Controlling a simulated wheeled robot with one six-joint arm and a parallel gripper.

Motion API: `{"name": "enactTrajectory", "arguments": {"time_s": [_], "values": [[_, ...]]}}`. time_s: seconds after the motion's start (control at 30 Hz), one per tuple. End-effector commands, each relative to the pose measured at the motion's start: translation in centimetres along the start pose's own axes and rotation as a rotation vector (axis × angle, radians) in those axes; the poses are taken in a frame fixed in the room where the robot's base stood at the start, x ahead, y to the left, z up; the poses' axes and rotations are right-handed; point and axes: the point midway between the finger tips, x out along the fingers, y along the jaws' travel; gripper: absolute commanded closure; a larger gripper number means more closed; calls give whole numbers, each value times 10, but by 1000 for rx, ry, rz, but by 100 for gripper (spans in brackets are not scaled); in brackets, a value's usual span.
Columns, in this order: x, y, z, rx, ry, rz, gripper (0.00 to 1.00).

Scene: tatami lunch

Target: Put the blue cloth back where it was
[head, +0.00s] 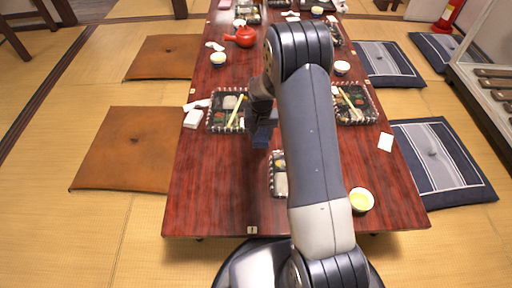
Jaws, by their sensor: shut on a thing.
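My gripper (261,118) hangs over the low red-brown table (230,180), between the left and right bento trays. It is shut on a small dark blue piece, which looks like the blue cloth (261,137). My arm hides part of it and the table behind. I cannot tell how high it is above the table top. No other blue cloth shows on the table.
Bento trays stand at left (217,127), at right (371,116) and near the front (279,188), partly hidden by my arm. A cup of yellow drink (361,200), white cloth (192,119), white card (385,141) and red teapot (243,37) also stand there. The front left table is bare.

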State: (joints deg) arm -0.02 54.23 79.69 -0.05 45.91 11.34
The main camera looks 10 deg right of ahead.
Motion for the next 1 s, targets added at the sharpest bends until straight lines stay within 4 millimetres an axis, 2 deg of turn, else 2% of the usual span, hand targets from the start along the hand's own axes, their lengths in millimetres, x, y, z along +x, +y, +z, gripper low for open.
{"name": "enactTrajectory", "arguments": {"time_s": [0.03,0.1,0.27,0.5,0.87,0.9,1.0], "values": [[15,0,1,0,-3,1,77],[29,0,1,0,-2,0,77],[43,0,0,-1,-1,0,77],[75,0,1,-1,-2,0,77],[78,0,0,-1,0,0,77],[78,0,0,-1,0,0,47],[77,0,0,-1,0,0,39]]}}
